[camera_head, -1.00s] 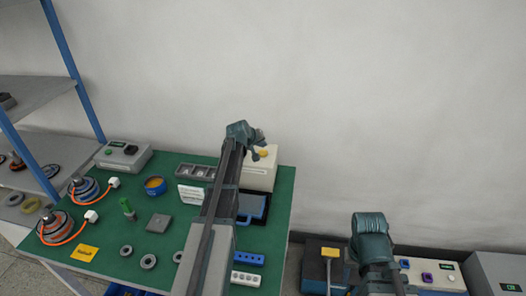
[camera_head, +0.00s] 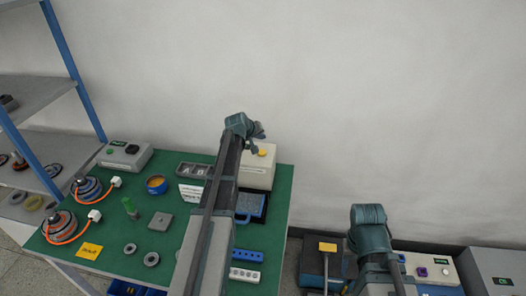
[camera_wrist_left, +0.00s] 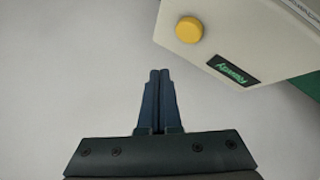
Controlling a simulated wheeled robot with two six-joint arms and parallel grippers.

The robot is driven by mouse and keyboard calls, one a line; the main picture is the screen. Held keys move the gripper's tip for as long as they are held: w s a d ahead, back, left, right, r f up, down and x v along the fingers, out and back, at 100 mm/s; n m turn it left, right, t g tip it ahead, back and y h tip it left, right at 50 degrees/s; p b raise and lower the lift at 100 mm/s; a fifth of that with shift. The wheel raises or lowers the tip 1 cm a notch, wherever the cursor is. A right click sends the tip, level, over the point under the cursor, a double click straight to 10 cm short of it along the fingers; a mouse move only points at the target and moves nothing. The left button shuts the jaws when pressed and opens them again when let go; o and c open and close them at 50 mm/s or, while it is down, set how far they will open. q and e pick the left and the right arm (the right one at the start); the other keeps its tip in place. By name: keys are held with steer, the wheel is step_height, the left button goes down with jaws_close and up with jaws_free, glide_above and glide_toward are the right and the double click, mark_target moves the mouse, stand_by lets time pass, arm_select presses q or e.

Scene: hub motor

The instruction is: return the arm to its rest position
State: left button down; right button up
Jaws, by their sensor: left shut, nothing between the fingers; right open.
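My left arm (camera_head: 215,215) reaches up over the green-topped table in the head view. Its gripper (camera_head: 260,132) is at the far end, above the back edge of the table near the cream box. In the left wrist view my left gripper (camera_wrist_left: 158,73) is shut, its two fingers together with nothing between them. Pale wall fills the view beyond the fingertips. My right arm (camera_head: 370,235) is at the lower right of the head view. I cannot make out its fingers.
The cream box with a yellow button (camera_head: 263,152) is close to my left gripper; its button shows in the left wrist view (camera_wrist_left: 189,30). Blue-posted shelves (camera_head: 75,85) are left.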

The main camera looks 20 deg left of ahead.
arm_select(q)
steer(key=s+d+f+m+g+h, duration=0.1)
steer(key=s+d+f+m+g, duration=0.15)
steer(key=s+d, duration=0.65)
steer(key=s+d+f+m+g, duration=0.2)
steer(key=s+d+m, duration=0.15)
steer(key=d, duration=0.95)
steer(key=s+d+f+m+g+y, duration=0.1)
steer(key=s+d, duration=0.4)
steer(key=s, duration=0.7)
steer(key=s+d+f+m+g+y, duration=0.1)
steer(key=s+d+m+g, duration=0.3)
steer(key=s, duration=0.8)
steer(key=shift+s+d+m+y, duration=0.2)
steer(key=shift+d+m+y, duration=0.3)
steer(key=shift+d, duration=0.45)
